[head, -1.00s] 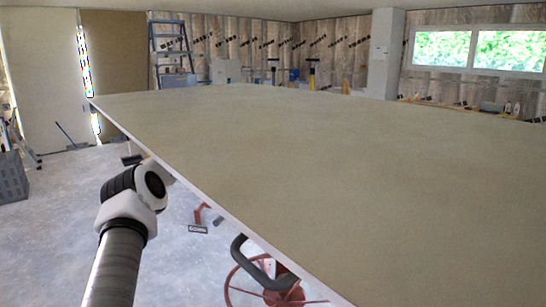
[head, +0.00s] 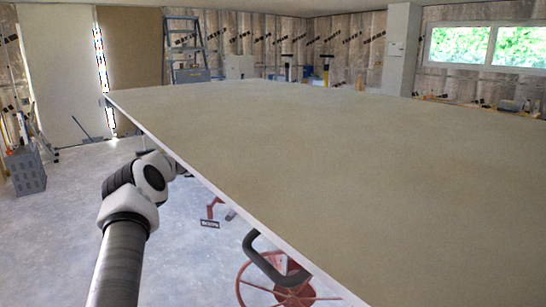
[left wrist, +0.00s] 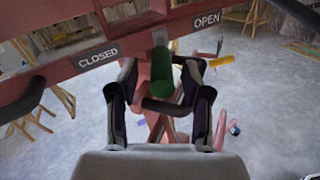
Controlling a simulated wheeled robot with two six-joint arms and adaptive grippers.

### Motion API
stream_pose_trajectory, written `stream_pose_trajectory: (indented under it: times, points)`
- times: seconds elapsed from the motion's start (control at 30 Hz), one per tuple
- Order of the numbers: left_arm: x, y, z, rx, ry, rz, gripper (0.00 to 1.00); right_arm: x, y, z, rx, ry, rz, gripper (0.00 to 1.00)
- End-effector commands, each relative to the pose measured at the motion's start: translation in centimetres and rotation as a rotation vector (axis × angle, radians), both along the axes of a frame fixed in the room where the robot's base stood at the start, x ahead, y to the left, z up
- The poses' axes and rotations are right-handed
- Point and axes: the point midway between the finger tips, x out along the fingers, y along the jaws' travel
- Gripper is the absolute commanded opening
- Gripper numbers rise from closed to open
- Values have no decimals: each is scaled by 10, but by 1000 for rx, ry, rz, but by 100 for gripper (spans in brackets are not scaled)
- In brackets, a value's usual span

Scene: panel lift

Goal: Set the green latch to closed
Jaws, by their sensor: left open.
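The green latch (left wrist: 187,80) shows in the left wrist view below a red beam (left wrist: 140,38). The beam carries a CLOSED label (left wrist: 97,58) on the left and an OPEN label (left wrist: 207,19) on the right. The latch is nearer the OPEN label. My left gripper (left wrist: 163,78) is open, and the latch appears between its fingers, nearer the right one. I cannot tell whether they touch. In the head view my left arm reaches to the panel's (head: 330,160) near-left edge, and the gripper is hidden there. My right gripper is not in view.
The large flat panel fills most of the head view. Below its edge are a red wheel (head: 280,290), a black curved handle (head: 262,262) and a small red part with a label (head: 210,223). Bare concrete floor lies to the left. A yellow piece (left wrist: 222,61) sits right of the latch.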

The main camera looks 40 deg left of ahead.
Motion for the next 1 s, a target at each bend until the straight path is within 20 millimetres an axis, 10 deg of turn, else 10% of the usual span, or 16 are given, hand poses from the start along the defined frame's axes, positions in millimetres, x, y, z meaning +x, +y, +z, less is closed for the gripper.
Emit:
stream_pose_trajectory:
  times: [0.37,1.0]
  points:
    - [-68,46,0,-1,-1,1,49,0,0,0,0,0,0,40]
    - [-71,48,-1,0,2,-1,49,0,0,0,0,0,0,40]
